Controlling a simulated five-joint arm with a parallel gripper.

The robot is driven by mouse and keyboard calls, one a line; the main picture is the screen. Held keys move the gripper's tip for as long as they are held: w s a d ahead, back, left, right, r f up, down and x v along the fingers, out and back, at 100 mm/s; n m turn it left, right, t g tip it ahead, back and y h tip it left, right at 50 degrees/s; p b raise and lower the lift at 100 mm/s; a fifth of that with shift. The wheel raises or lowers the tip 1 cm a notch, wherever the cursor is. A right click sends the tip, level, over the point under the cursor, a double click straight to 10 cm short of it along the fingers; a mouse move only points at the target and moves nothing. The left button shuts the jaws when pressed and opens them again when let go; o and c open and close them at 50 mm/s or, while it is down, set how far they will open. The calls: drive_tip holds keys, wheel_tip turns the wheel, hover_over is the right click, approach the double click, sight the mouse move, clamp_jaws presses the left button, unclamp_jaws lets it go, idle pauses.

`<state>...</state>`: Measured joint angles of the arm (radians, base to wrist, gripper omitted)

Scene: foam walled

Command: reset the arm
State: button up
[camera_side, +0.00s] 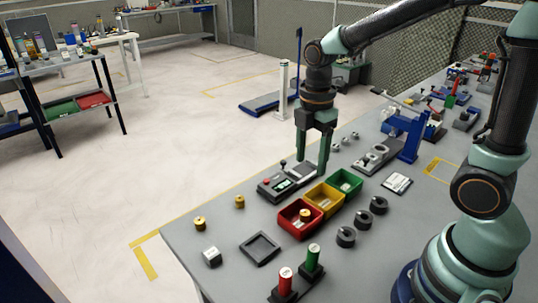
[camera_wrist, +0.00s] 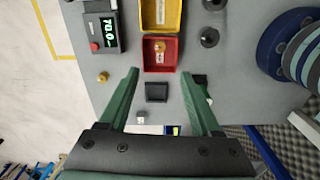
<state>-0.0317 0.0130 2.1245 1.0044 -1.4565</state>
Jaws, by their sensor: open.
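My gripper (camera_side: 313,150) hangs with its green fingers pointing down, above the back part of the grey table (camera_side: 220,240), near the scale and the bins. In the wrist view my gripper (camera_wrist: 165,90) is spread wide, with nothing between the fingers. A black square tray (camera_wrist: 157,92) shows below the gap in the wrist view; in the side view the tray (camera_side: 260,247) lies flat on the table.
Red (camera_side: 299,219), yellow (camera_side: 325,199) and green (camera_side: 347,184) bins stand in a row; the red one holds a brass piece. A scale (camera_side: 286,182) sits beside them. Black round weights (camera_side: 346,237), brass pieces (camera_side: 200,223), a white cube (camera_side: 212,257) and a blue press (camera_side: 405,135) stand around.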

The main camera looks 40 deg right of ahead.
drive_tip(key=s+r+m+t, duration=0.2)
drive_tip(key=r+m, duration=0.2)
drive_tip(key=m, duration=0.4)
drive_tip(key=s+d+r+m+t, duration=0.1)
drive_tip(key=s+r+m+t, duration=0.2)
drive_tip(key=m, duration=0.6)
drive_tip(key=shift+r+t, duration=0.3)
drive_tip(key=shift+r, duration=0.45)
idle(0.4)
